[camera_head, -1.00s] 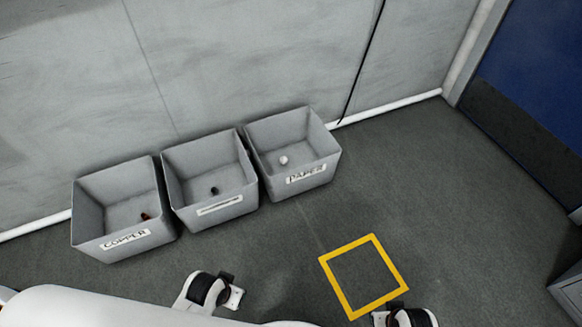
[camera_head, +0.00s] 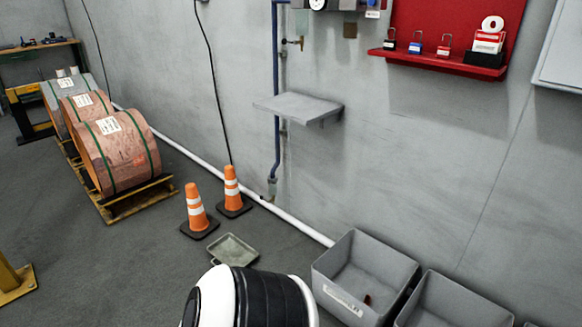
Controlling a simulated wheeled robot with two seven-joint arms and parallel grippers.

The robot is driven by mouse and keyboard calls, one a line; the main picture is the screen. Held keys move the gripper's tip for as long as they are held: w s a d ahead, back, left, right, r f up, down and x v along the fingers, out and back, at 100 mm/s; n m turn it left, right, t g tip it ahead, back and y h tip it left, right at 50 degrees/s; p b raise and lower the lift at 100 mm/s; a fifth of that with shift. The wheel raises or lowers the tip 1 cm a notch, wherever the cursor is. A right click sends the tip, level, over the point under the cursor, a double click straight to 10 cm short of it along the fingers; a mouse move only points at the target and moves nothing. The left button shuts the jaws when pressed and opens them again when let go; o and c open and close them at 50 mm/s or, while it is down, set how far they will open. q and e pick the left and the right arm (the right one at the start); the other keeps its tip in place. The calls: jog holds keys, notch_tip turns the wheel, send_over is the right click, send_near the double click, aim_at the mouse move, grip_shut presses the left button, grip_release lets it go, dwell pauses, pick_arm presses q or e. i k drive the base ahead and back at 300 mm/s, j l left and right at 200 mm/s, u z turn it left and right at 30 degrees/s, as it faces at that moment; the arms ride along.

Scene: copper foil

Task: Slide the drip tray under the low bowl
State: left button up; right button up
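A shallow grey-green tray (camera_head: 232,250), which looks like the drip tray, lies on the floor beside two orange cones. It seems empty, and a white and black part of my arm is just below it in the picture. I cannot make out a low bowl for sure. A grey slab-like shelf or basin (camera_head: 300,107) juts from the wall beside a blue pipe (camera_head: 276,90). The pipe ends low in a small grey fitting (camera_head: 272,187) near the floor. Neither gripper shows.
Grey bins (camera_head: 345,305) line the wall at lower right. Copper coils (camera_head: 117,150) sit on a yellow pallet (camera_head: 135,200) at left. A red lock board (camera_head: 440,62) hangs above. Floor left of the tray is clear.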

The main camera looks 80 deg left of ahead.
aim_at(230, 250)
jog(key=u, duration=2.95)
